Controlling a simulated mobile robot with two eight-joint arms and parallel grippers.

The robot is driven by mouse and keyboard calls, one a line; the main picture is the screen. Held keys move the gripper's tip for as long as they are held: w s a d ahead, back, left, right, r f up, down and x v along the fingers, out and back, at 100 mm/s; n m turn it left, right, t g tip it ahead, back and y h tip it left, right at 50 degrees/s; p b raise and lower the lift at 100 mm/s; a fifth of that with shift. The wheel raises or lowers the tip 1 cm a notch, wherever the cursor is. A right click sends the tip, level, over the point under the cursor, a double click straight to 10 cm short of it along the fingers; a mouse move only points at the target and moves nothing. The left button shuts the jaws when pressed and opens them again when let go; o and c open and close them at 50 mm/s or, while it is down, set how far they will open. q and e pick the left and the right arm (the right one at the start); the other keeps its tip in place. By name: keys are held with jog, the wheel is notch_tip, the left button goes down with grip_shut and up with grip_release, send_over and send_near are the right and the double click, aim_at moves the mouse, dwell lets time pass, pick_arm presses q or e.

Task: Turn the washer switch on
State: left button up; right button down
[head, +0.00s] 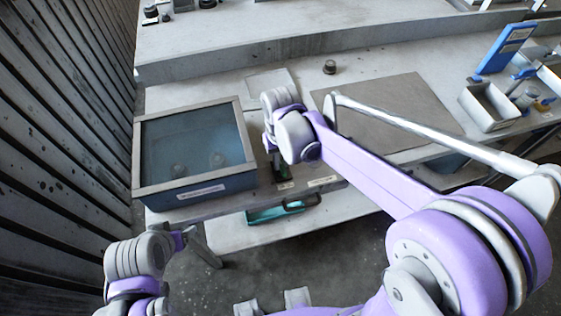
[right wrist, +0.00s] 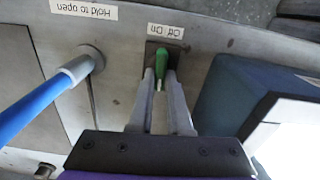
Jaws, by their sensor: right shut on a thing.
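The washer is a grey-framed box (head: 190,187) with a bluish see-through lid, on the left of the bench in the head view. Its switch is a small green lever (right wrist: 160,62) on a dark plate in the bench front, under an upside-down "Off | On" label (right wrist: 165,31) in the right wrist view. My right gripper (right wrist: 163,82) is shut on the green lever, one finger on each side. The lever's base is visible; I cannot tell which side it leans to. In the head view my right arm hides most of the switch.
A blue handle with a grey end (right wrist: 50,98) stands close beside the right gripper, near a "Hold to open" label (right wrist: 84,9). A teal case (head: 272,213) lies below the bench front. A grey mat (head: 400,100) is bare.

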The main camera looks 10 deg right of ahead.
jog(key=m, duration=0.3)
jog(key=shift+d+m+b, duration=0.15)
jog(key=shift+m+b, duration=0.15)
jog(key=shift+b, duration=0.05)
jog(key=shift+m, duration=1.4)
jog(key=shift+d, duration=0.1)
jog(key=c, duration=0.9)
grip_release()
jog(key=shift+o, duration=0.2)
notch_tip(320, 180, up, 11)
jog(key=shift+f, duration=0.1)
